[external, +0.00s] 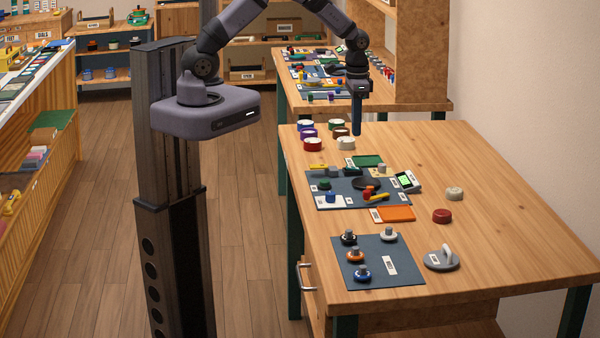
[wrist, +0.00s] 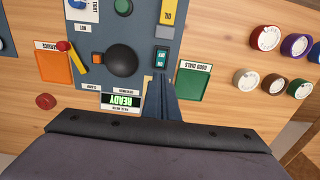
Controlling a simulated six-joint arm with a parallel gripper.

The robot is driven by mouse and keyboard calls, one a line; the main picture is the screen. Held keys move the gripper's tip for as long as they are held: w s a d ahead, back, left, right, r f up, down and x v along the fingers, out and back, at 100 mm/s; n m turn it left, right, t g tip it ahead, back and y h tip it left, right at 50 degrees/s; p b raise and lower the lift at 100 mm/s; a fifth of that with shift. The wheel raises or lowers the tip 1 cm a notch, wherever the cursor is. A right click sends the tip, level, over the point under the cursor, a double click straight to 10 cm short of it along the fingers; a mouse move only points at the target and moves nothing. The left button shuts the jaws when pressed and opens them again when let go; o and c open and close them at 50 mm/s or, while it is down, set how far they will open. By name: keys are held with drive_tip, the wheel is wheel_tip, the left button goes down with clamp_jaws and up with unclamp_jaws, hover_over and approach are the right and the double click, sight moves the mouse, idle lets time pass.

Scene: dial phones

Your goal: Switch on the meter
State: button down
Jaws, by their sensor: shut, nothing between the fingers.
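The meter (external: 407,181) is a pale box with a lit green screen on the right side of the blue work mat (external: 328,184). In the wrist view the meter's screen (wrist: 122,100) reads READY, upside down. In the wrist view my gripper (wrist: 160,82) shows between the meter and the green tray.
A black round holder (wrist: 122,61) is on the mat. The green tray (wrist: 193,82) and orange tray (wrist: 54,69) lie beside it. Several dials, such as a red one (external: 312,143), stand at the far left of the table. A grey handled disc (external: 441,260) is near the front.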

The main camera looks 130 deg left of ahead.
drive_tip(key=shift+r+b, duration=0.4)
drive_tip(key=shift+r, duration=1.6)
drive_tip(key=s+d+f+n+g+h, duration=0.1)
drive_tip(key=s+d+f, duration=0.2)
drive_tip(key=d, duration=0.2)
drive_tip(key=s+d+f+n, duration=0.1)
drive_tip(key=s+d+f, duration=0.2)
drive_tip(key=d, duration=0.3)
drive_tip(key=w+d+r+m, duration=0.1)
drive_tip(key=d+r+m, duration=0.1)
drive_tip(key=d, duration=0.6)
drive_tip(key=w+d+r+m, duration=0.1)
drive_tip(key=d+r+m, duration=0.1)
drive_tip(key=d+m, duration=0.3)
drive_tip(key=d+r+m+t, duration=0.1)
drive_tip(key=d+r+m, duration=0.2)
drive_tip(key=d, duration=1)
drive_tip(key=shift+w+d+m+y, duration=0.25)
drive_tip(key=shift+w+m+y, duration=0.15)
drive_tip(key=shift+m, duration=0.1)
